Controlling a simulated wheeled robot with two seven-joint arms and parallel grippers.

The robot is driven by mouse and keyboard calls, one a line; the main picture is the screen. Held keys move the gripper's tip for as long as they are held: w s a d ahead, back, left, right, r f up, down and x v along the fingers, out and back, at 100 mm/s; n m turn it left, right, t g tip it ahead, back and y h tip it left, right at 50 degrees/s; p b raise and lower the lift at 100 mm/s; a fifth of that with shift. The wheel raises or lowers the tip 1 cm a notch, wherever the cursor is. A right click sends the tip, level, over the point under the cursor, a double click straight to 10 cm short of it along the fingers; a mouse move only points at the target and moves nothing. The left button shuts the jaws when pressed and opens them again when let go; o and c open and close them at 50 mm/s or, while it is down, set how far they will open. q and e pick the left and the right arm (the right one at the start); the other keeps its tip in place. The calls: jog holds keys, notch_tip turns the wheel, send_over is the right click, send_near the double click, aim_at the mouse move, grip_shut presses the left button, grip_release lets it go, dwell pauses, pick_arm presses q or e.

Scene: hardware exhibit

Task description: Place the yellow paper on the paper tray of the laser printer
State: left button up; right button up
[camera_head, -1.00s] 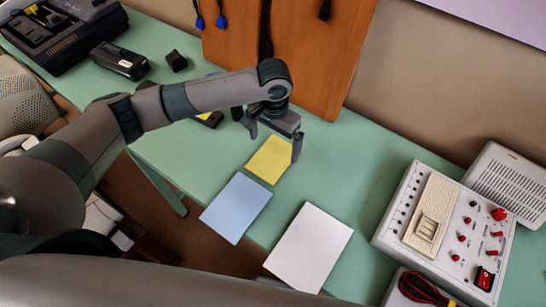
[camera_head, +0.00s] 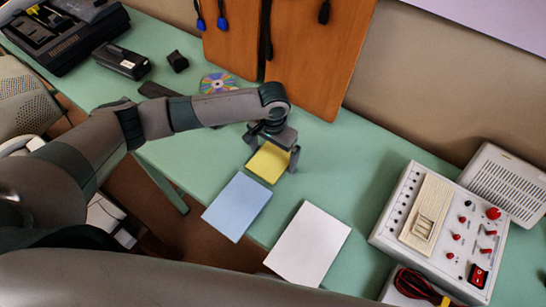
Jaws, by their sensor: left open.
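The yellow paper (camera_head: 268,163) lies on the green table, just behind the blue paper. My left gripper (camera_head: 271,156) is open, with one finger on each side of the yellow paper's far part. I cannot tell whether the fingers touch the paper. My right gripper is not in view. No laser printer or paper tray can be made out in this view.
Blue paper (camera_head: 237,206) and white paper (camera_head: 308,244) lie near the table's (camera_head: 350,185) front edge. A white control unit (camera_head: 440,225) stands at the right. A disc (camera_head: 219,83), black battery (camera_head: 122,60) and dark case (camera_head: 62,35) lie at the back left. A wooden board (camera_head: 300,50) stands behind.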

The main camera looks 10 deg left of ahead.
aim_at(275, 159)
pick_arm(q)
jog(key=c, duration=1.2)
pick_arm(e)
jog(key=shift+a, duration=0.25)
pick_arm(q)
jog(key=shift+r, duration=0.1)
jog(key=shift+r, duration=0.45)
jog(key=r, duration=0.1)
jog(key=r+b, duration=0.2)
jog(key=shift+s+d+r, duration=0.1)
jog(key=shift+s+d, duration=0.05)
jog(key=shift+d, duration=0.15)
jog(key=s+d+r, duration=0.2)
jog(key=d, duration=0.1)
jog(key=s+d+r+b, duration=0.1)
jog(key=s+d+r, duration=0.1)
jog(key=d, duration=0.1)
jog(key=s+d+r+b, duration=0.1)
jog(key=s+d+r, duration=0.1)
jog(key=d, duration=0.1)
jog(key=shift+d+r, duration=0.15)
jog(key=shift+r, duration=0.25)
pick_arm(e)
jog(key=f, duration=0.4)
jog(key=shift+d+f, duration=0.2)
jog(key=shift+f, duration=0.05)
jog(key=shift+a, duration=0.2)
